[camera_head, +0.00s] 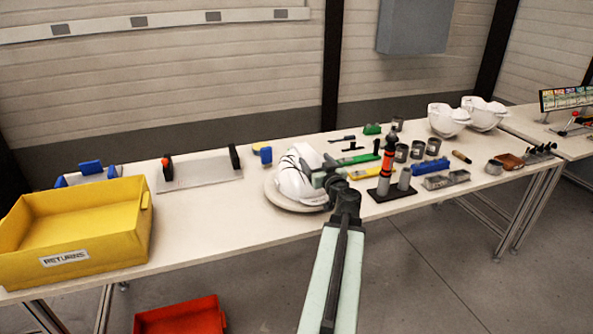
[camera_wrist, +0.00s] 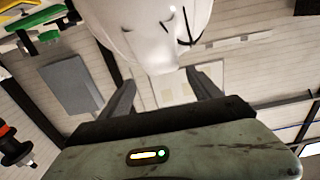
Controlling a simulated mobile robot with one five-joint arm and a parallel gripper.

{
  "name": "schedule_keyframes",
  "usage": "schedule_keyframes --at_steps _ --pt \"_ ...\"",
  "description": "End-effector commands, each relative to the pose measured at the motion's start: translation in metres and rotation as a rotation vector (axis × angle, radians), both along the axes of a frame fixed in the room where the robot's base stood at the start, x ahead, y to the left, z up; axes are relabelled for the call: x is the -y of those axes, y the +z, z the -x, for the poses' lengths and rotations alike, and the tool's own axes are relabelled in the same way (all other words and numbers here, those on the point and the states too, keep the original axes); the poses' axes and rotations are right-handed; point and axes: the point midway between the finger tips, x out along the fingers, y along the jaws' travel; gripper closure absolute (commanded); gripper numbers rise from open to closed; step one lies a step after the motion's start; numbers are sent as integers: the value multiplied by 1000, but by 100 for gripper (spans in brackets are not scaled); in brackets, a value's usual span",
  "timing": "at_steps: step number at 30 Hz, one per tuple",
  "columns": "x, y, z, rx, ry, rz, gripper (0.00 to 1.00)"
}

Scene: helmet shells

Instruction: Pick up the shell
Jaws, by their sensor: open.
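A white helmet shell (camera_head: 297,178) with dark line marks sits on a round pale base (camera_head: 276,193) in the middle of the table. My gripper (camera_head: 322,176) is at the right side of this shell, with the arm reaching in from the front. In the wrist view, the shell (camera_wrist: 160,30) fills the top middle. The open fingers of my gripper (camera_wrist: 165,92) stand to either side just below its edge, with nothing clearly held between them. I cannot tell whether the fingers touch the shell. Two more white shells (camera_head: 448,119) (camera_head: 484,113) stand at the table's far right.
A yellow bin (camera_head: 75,262) marked RETURNS stands at the table's left end. A red-and-black upright tool (camera_head: 387,162) stands close to the right of my gripper. Several hand tools and cups crowd the right half. A red bin (camera_head: 180,318) is below. The table's front left-middle is clear.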

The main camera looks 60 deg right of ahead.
Motion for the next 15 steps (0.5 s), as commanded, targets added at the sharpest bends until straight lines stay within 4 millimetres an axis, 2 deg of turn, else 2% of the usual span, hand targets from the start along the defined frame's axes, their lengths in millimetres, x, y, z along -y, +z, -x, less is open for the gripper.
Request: schedule_keyframes --at_steps 6,11,15 --pt "12 0 -25 0 11 0 27" --pt "12 0 -32 0 15 0 27" --pt "23 1 -48 0 17 -1 27"
